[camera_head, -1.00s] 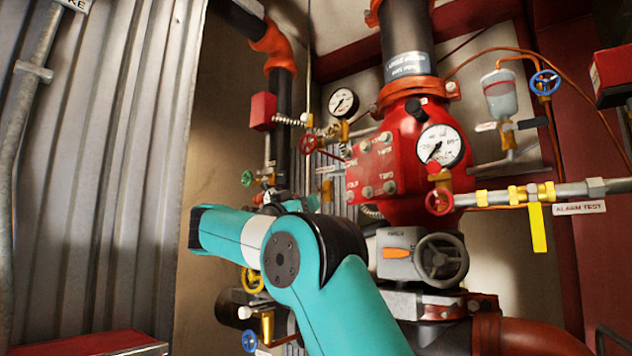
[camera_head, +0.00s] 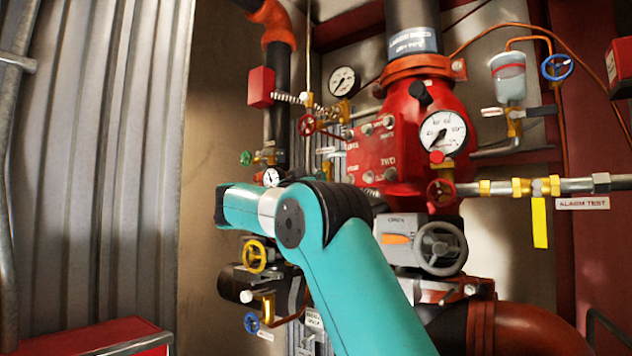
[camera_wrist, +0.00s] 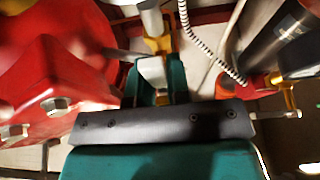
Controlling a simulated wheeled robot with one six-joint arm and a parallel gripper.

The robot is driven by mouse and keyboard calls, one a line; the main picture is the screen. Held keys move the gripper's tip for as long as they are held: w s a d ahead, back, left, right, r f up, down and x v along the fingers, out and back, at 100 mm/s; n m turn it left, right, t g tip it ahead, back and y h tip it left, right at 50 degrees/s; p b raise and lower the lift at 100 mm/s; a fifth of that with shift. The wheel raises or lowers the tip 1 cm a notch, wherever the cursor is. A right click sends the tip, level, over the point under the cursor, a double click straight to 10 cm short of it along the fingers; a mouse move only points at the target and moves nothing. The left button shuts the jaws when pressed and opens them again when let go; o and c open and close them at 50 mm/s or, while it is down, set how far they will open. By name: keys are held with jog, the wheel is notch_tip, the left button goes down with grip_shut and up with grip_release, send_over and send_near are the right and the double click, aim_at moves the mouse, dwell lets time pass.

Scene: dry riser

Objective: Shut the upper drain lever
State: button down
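In the wrist view, the two teal fingers of my gripper (camera_wrist: 155,82) stand apart. A pale grey bar, possibly a valve lever (camera_wrist: 151,68), shows between and just beyond them, in line with a brass valve body (camera_wrist: 158,45). I cannot tell whether the fingers touch it. No readable label marks it as the upper drain lever. In the head view, my teal arm hides my gripper and whatever is directly behind it, among the small valves left of the red main valve (camera_head: 400,150).
A red box-shaped housing (camera_wrist: 65,85) is close on the left in the wrist view, and a coiled cable (camera_wrist: 205,45) on the right. The head view shows a yellow handwheel (camera_head: 255,256), a grey handwheel (camera_head: 441,248), a yellow alarm test lever (camera_head: 540,222) and a red box (camera_head: 90,340).

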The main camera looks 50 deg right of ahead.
jog(key=shift+w+f+m+g+b, duration=0.15)
jog(key=shift+m+g+b, duration=0.35)
jog(key=shift+m, duration=0.3)
jog(key=shift+w+r+m+g, duration=0.15)
jog(key=shift+m+g, duration=0.2)
jog(key=shift+m, duration=0.4)
jog(key=shift+w+r+m+g, duration=0.1)
jog(key=shift+m+g, duration=0.25)
jog(key=shift+m, duration=0.4)
jog(key=shift+s, duration=0.1)
jog(key=c, duration=1.1)
grip_release()
jog(key=shift+a, duration=0.1)
